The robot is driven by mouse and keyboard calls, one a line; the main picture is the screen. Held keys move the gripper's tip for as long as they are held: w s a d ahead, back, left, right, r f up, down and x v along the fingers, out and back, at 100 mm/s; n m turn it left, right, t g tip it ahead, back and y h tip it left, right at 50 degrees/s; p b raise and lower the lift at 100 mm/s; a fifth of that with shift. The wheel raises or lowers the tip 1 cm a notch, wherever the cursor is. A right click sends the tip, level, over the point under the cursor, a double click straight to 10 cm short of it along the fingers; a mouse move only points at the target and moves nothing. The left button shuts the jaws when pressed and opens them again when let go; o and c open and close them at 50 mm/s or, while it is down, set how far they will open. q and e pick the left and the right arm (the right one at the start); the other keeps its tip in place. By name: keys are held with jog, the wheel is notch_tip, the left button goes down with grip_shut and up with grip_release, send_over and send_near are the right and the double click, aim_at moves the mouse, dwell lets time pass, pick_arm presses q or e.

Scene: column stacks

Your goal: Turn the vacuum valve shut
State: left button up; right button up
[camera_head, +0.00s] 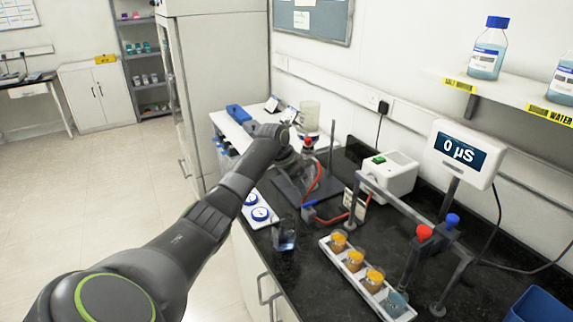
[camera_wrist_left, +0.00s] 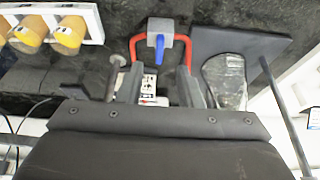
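The vacuum valve is a small grey block with a blue handle (camera_head: 308,204), low on the bench on the red hose (camera_head: 331,219). In the left wrist view the blue handle (camera_wrist_left: 159,46) points down the picture from the grey block, with red hose on both sides. My left gripper (camera_wrist_left: 158,72) is open and empty, its two fingers spaced either side of the handle's line, apart from the valve. In the head view the left gripper (camera_head: 292,157) is above the flask stand, mostly hidden by my wrist. My right gripper is not in view.
A clear flask (camera_wrist_left: 225,80) stands close beside the fingers on a dark base plate (camera_wrist_left: 240,44). A white pump box (camera_head: 390,178) with a green switch is behind.

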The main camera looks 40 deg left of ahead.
pick_arm(q)
jog(key=b+v, duration=0.2)
jog(key=v, duration=0.8)
jog(key=shift+r, duration=0.15)
jog(key=shift+s, duration=0.1)
